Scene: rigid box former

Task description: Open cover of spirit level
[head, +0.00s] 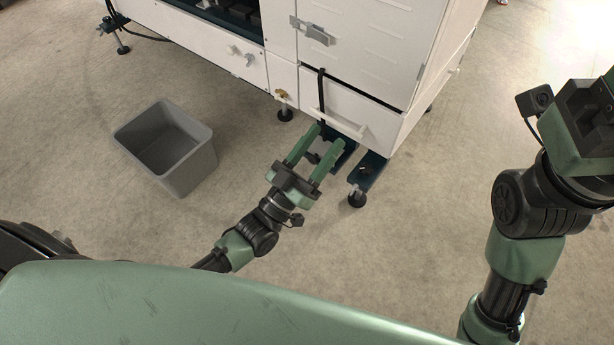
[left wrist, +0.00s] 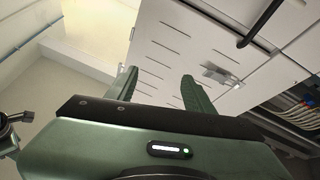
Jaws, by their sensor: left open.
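My left gripper (head: 327,136) is open, its two green fingers pointing at the lower front of the white machine (head: 350,50), close to a dark foot bracket (head: 345,155). A small dark part (head: 312,157) shows between the fingers; I cannot tell whether it is the spirit level or its cover. No spirit level can be made out clearly. In the left wrist view the fingers (left wrist: 158,74) are apart with nothing held, in front of a slotted white panel (left wrist: 165,45). My right gripper (head: 585,125) is at the right edge, only partly in view.
A grey open bin (head: 168,150) stands on the floor left of my left gripper. The machine has a door latch (head: 312,30), a white bar handle (head: 340,124), a hanging black cable (head: 321,95) and levelling feet (head: 357,198). The floor between bin and machine is clear.

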